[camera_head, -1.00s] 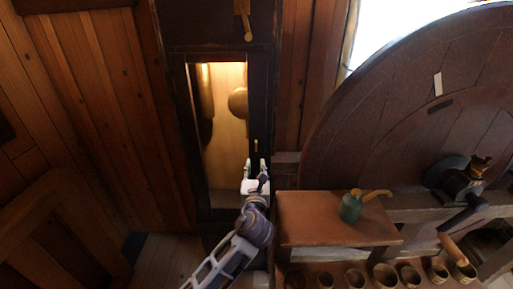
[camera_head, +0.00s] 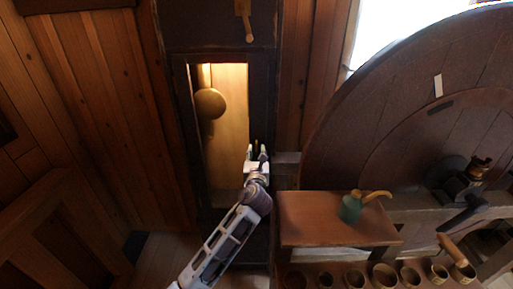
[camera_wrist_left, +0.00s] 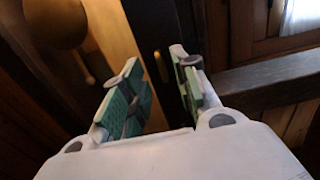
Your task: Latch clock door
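The clock door (camera_head: 262,95) is a dark wooden frame around a tall lit opening, and it looks flush with the case. A small upright brass latch (camera_head: 257,144) sits on its right stile. It also shows in the left wrist view (camera_wrist_left: 161,66) between the fingers. My left gripper (camera_head: 256,153) is open, its white fingers with green pads pointing at the latch from just below. I cannot tell whether it touches. Behind the opening hangs a round brass pendulum bob (camera_head: 210,103). My right gripper is out of view.
A small wooden bench (camera_head: 305,222) with a green can (camera_head: 350,208) stands right of the clock. Several small cups line the shelf below. A big dark wooden wheel (camera_head: 410,110) fills the right. A dark rail (camera_wrist_left: 275,82) lies right of the gripper.

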